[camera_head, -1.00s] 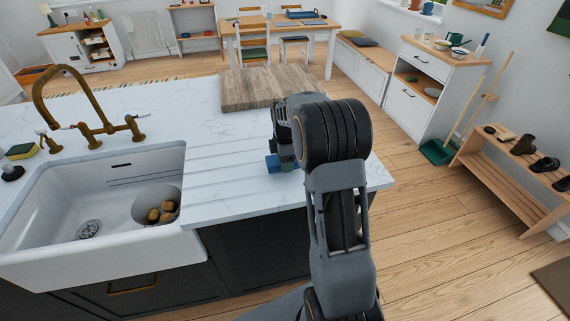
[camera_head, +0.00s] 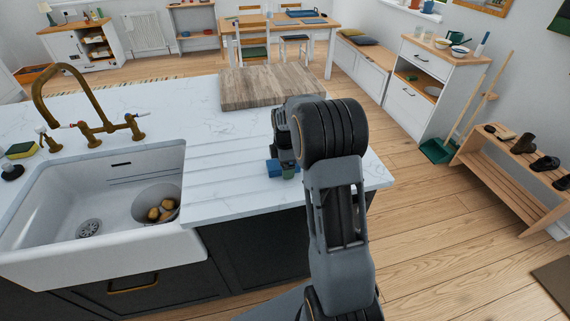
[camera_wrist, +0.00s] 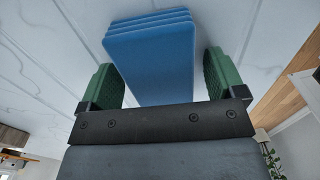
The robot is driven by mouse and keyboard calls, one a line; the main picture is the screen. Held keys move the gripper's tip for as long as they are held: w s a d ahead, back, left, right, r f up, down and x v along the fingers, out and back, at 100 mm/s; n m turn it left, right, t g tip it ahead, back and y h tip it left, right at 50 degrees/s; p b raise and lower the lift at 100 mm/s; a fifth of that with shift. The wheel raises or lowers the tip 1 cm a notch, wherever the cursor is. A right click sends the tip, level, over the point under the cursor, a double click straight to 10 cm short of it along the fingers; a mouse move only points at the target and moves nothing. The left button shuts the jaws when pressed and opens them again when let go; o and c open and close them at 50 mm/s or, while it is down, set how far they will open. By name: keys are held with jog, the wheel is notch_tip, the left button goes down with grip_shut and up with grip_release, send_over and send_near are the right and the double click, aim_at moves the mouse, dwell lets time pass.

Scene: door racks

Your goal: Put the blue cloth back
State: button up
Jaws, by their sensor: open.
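The blue cloth (camera_wrist: 152,58) is a folded stack of several layers on the white marble counter in the wrist view. In the head view a small part of the blue cloth (camera_head: 273,168) shows at the counter's right end, beside my gripper. My gripper (camera_wrist: 164,75) has green pads, one on each side of the cloth, with visible gaps between pads and cloth. It is open and holds nothing. In the head view my gripper (camera_head: 287,171) is low over the counter and mostly hidden behind my own arm.
A white sink (camera_head: 100,215) with a brass tap (camera_head: 95,125) is at the left. A wooden board (camera_head: 265,86) lies on the counter (camera_head: 215,135) behind my gripper. The counter's front and right edges are close to my arm. A shoe rack (camera_head: 520,170) stands at the right.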

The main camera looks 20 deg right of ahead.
jog(key=shift+r, duration=0.1)
notch_tip(320, 180, up, 11)
jog(key=s+a+r+m+t, duration=0.1)
jog(key=s+a+r+m, duration=0.3)
jog(key=s, duration=0.1)
jog(key=s+a+f+m+t, duration=0.1)
jog(key=s+a+m, duration=0.2)
jog(key=s+m, duration=0.3)
jog(key=s+a+f+m+t, duration=0.1)
jog(key=s+a+m, duration=0.3)
jog(key=s, duration=0.7)
jog(key=shift+f+m+t, duration=0.2)
jog(key=shift+m+t, duration=0.3)
jog(key=shift+m, duration=0.4)
